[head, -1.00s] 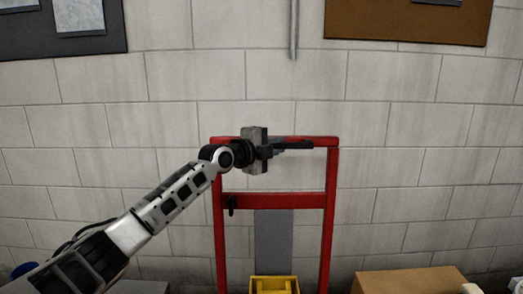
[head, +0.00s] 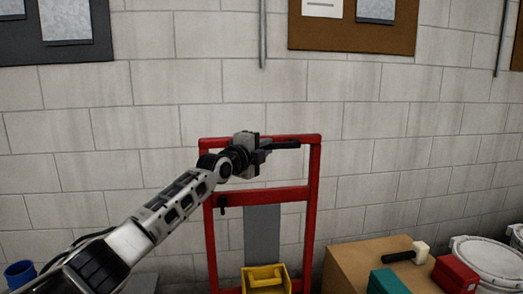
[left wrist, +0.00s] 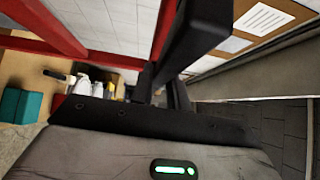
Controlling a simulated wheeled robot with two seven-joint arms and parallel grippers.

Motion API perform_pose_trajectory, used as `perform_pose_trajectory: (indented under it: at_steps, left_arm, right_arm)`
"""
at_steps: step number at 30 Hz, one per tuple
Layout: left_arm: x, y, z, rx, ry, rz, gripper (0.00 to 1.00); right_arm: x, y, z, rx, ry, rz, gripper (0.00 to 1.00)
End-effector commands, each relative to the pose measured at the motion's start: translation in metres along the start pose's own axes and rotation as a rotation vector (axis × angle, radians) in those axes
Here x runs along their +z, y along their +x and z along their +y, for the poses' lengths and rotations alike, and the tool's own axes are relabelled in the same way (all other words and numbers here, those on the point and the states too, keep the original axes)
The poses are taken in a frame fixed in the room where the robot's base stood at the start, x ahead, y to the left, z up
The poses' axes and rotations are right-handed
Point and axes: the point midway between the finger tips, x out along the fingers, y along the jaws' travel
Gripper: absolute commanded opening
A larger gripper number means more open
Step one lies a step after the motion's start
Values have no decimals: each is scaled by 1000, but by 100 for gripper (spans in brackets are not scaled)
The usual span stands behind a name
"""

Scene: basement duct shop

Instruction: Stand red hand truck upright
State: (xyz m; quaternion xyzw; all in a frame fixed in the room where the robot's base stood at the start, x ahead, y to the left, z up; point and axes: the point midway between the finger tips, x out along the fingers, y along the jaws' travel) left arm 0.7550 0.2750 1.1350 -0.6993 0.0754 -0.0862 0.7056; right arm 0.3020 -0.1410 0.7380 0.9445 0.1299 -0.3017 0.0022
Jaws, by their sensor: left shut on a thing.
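The red hand truck (head: 312,215) stands in front of the block wall in the head view, its frame looking close to upright. Its top bar runs level, with a crossbar below and a grey panel (head: 262,232) under that. My left gripper (head: 284,144) reaches in from the left and is shut on the top bar. The red frame (left wrist: 58,30) also shows in the left wrist view, beside the dark fingers (left wrist: 185,60). The hand truck's base is below the picture edge. My right gripper is not in view.
A yellow bin (head: 265,276) sits low in front of the hand truck. White buckets (head: 490,262) stand far right. A blue cup (head: 20,272) is at lower left.

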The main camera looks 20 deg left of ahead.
Motion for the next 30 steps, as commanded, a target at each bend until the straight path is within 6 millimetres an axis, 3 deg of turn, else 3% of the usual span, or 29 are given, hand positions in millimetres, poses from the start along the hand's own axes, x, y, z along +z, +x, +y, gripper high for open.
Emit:
perform_pose_trajectory:
  at_steps: [2,3,5,17,23,30]
  left_arm:
    - [-8,2,10,19,-4,13,0]
    - [-9,2,10,19,-4,14,25]
    - [-9,2,10,18,-4,14,38]
    - [-4,-5,4,7,-1,9,38]
    - [-3,-30,4,6,2,6,38]
    - [-4,-79,7,9,3,8,38]
  right_arm:
    - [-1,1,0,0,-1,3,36]
    - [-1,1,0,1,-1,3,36]
    - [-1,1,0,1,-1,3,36]
    - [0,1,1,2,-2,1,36]
    - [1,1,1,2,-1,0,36]
    - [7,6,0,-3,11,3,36]
